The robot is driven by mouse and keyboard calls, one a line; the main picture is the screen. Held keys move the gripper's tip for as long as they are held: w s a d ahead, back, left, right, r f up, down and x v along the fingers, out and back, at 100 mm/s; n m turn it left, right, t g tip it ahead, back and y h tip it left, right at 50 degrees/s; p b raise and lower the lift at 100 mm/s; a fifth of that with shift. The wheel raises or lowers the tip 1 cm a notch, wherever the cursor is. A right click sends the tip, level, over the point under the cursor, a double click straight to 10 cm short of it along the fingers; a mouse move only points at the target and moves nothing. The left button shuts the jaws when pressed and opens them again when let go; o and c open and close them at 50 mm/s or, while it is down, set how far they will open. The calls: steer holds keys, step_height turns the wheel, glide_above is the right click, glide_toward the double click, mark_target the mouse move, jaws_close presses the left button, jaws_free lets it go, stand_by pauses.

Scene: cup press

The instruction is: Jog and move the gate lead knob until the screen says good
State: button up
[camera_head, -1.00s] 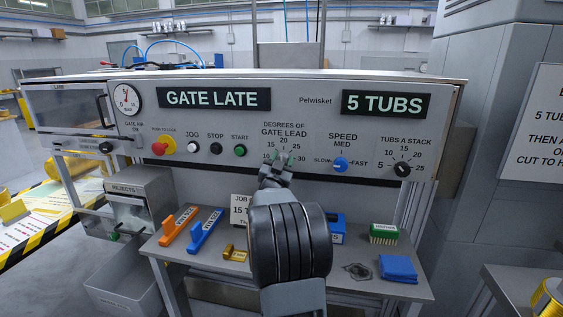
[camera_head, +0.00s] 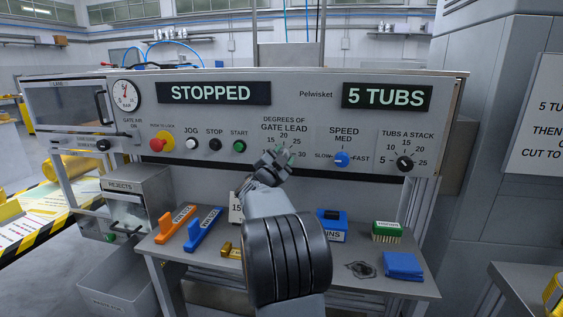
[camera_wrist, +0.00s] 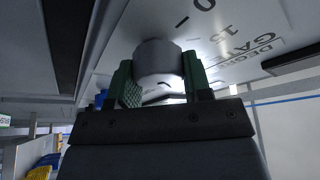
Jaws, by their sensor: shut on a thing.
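The gate lead knob (camera_wrist: 158,60) is a grey round knob on the panel under the "DEGREES OF GATE LEAD" label (camera_head: 284,124). My gripper (camera_wrist: 160,84) is shut on it, with a green-padded finger on each side. In the head view my gripper (camera_head: 281,157) covers the knob, so its pointer setting cannot be read. The left screen (camera_head: 213,93) reads "STOPPED". The white JOG button (camera_head: 191,144) is to the left of my gripper, beside the black STOP button (camera_head: 214,144) and the green START button (camera_head: 239,146).
A red push-to-lock button (camera_head: 158,144) is at the panel's left. The blue speed knob (camera_head: 342,159) and black tubs-a-stack knob (camera_head: 404,163) are to the right. The right screen (camera_head: 386,96) reads "5 TUBS". Orange and blue tools and boxes lie on the shelf (camera_head: 190,252) below.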

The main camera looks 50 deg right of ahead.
steer(key=shift+d+m+g, duration=0.1)
steer(key=shift+m+g, duration=0.7)
steer(key=shift+m, duration=0.8)
steer(key=shift+m+y, duration=0.3)
steer(key=o, duration=0.6)
steer(key=shift+s+d, duration=0.1)
steer(key=o, duration=0.3)
steer(key=v, duration=1.4)
